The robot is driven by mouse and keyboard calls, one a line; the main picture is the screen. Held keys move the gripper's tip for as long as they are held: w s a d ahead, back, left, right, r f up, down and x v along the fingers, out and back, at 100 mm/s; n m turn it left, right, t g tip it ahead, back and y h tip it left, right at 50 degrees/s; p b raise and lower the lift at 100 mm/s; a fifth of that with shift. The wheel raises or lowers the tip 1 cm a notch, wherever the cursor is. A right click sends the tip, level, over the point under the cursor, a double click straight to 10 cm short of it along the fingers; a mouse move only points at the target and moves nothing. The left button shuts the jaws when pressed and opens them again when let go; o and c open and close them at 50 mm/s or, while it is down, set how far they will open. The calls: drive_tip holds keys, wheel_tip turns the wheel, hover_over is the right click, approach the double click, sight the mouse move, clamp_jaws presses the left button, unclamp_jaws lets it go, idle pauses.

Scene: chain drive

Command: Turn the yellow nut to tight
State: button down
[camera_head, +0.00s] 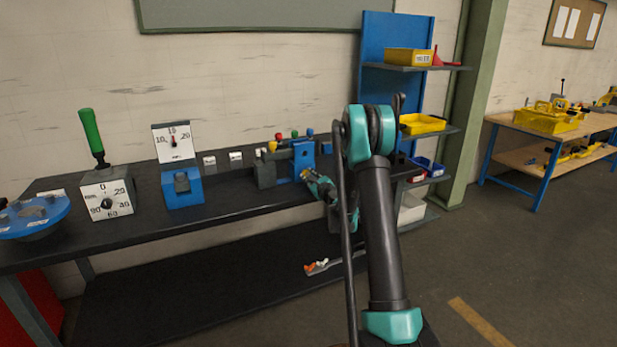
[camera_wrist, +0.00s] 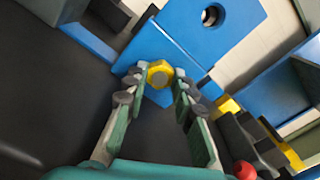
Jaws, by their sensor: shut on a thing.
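The yellow nut (camera_wrist: 160,74) is a hexagonal head at the foot of a blue bracket (camera_wrist: 210,45) in the wrist view. My gripper (camera_wrist: 157,76) has one finger on each side of the nut and is shut on it. In the head view my gripper (camera_head: 309,177) reaches the blue bracket (camera_head: 303,158) on the bench from the front right. The nut is small there and partly hidden by the fingers. I cannot tell from these views how tight the nut is.
The dark bench (camera_head: 235,195) also bears a blue dial stand (camera_head: 183,188), a white dial box with a green handle (camera_head: 91,135) and a blue round fixture (camera_head: 35,218). A blue shelf rack (camera_head: 395,40) stands just right of the bracket. A red knob (camera_wrist: 245,171) is near the wrist.

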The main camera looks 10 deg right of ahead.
idle(0.3)
drive_tip(key=c, duration=1.2)
unclamp_jaws()
drive_tip(key=v, duration=1.2)
